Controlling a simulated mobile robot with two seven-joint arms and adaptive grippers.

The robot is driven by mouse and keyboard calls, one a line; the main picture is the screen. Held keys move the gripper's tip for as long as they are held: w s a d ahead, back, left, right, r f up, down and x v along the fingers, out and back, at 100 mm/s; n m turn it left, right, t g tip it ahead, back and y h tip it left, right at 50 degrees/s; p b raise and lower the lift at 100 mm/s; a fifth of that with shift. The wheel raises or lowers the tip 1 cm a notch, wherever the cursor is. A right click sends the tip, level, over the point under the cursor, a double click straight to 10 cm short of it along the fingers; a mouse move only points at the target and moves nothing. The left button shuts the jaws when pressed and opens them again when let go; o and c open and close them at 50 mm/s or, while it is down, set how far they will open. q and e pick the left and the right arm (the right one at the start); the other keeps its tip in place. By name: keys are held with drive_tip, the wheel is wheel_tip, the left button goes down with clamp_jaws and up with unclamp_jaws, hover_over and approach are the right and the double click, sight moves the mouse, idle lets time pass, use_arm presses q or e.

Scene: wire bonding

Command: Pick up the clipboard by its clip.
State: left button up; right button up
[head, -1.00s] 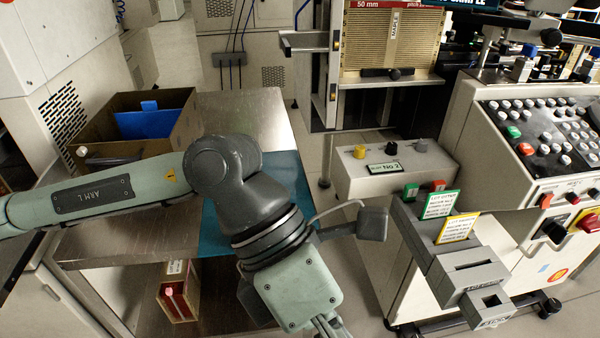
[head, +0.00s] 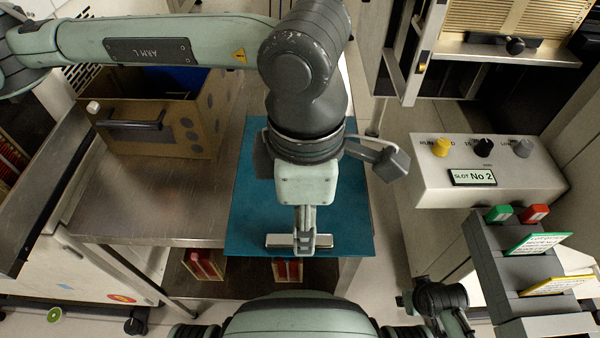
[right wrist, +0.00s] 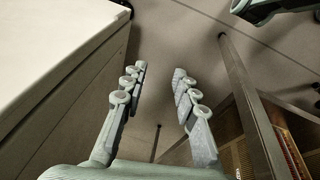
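The clipboard is a flat teal board (head: 245,215) lying on the metal table, its near edge close to the table's front edge. Its silver clip (head: 275,241) lies across the board near that edge. My left gripper (head: 304,245) points down at the middle of the clip and covers part of it. I cannot tell whether its fingers are closed on the clip or only around it. My right gripper (right wrist: 160,72) is open and empty in the right wrist view, with floor beyond its fingers.
A brown box (head: 160,125) with a black handle stands at the table's back left. Red items (head: 205,263) sit on the shelf below. To the right are a control box (head: 485,180) marked "SLOT No 2" and a grey stepped holder (head: 490,255) with cards. The table's left part (head: 150,200) is bare.

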use_arm(q)
drive_tip(key=shift+f, duration=0.4)
wheel_tip(320, 180, down, 4)
drive_tip(key=shift+w+r+b, duration=0.1)
drive_tip(key=shift+b, duration=0.2)
drive_tip(key=shift+f, duration=0.45)
clamp_jaws()
use_arm(e)
wheel_tip(320, 180, up, 2)
drive_tip(key=shift+w, duration=0.1)
